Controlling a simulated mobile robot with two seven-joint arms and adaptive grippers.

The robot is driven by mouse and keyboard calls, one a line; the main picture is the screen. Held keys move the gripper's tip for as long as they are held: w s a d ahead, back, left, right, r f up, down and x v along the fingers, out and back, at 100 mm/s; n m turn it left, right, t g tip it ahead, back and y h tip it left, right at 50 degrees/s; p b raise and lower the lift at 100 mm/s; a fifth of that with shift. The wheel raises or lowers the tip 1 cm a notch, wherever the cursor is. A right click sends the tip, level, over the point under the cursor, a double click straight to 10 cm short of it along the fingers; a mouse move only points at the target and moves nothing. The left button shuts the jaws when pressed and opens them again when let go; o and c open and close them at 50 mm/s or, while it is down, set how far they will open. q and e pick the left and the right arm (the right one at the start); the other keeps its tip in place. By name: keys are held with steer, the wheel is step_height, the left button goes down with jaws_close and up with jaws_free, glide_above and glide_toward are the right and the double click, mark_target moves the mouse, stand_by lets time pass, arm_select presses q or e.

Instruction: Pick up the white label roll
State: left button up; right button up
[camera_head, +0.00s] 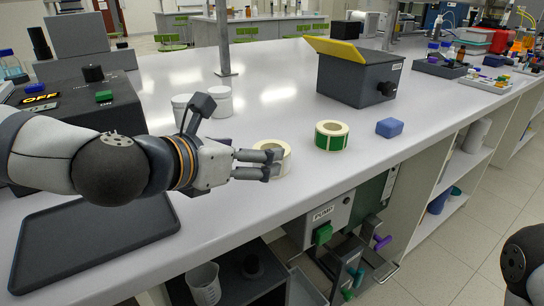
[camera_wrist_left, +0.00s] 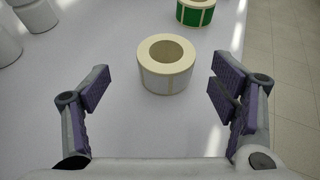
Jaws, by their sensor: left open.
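The white label roll (camera_wrist_left: 165,79) stands upright on the white bench, with its hollow core facing up in the left wrist view. It lies ahead of and between the fingers of my left gripper (camera_wrist_left: 166,108), which is open and empty. In the head view the white label roll (camera_head: 281,153) is partly hidden behind the fingers of my left gripper (camera_head: 272,164). I cannot see contact between them. My right gripper is not in view; only part of my right arm shows at the lower right edge.
A green label roll (camera_head: 331,135) and a blue block (camera_head: 390,127) stand to the right. White jars (camera_head: 220,101) stand behind my left wrist. A dark grey box (camera_head: 357,78) with a yellow lid is farther back. A black tray (camera_head: 92,240) lies at the front left. The bench's front edge is close.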

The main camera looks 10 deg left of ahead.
arm_select(q)
steer(key=x, duration=0.7)
steer(key=shift+w+d+b, duration=0.1)
steer(key=shift+d+b, duration=0.3)
steer(key=shift+d, duration=0.05)
steer(key=shift+r, duration=0.15)
steer(key=c, duration=1.3)
